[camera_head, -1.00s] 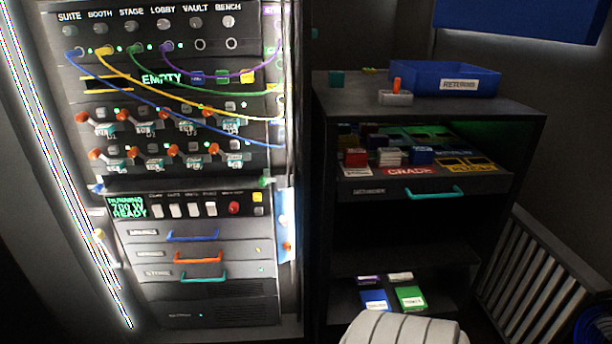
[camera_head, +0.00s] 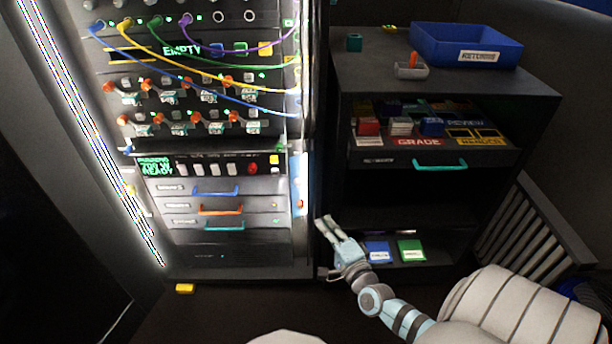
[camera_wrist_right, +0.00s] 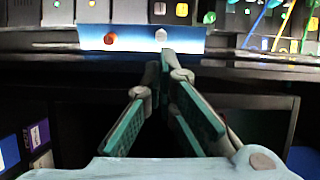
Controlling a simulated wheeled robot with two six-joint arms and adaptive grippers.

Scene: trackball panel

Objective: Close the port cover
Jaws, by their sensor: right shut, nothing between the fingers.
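I cannot make out for certain which part is the port cover. A light blue plate (camera_head: 300,183) with an orange knob is on the right side of the equipment rack (camera_head: 225,257). In the right wrist view the plate (camera_wrist_right: 135,40) lies beyond the fingertips, with a red knob and a white knob on it. My right gripper (camera_head: 325,223) is shut and empty, below and right of the plate in the head view. In the wrist view its fingers (camera_wrist_right: 166,66) point toward the plate, apparently apart from it. My left gripper is not in view.
A dark shelf cabinet (camera_head: 440,85) stands right of the rack, with a blue returns bin (camera_head: 465,45) on top. Blue, yellow, green and purple cables hang across the rack's front. A slatted rack (camera_head: 530,235) stands at right.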

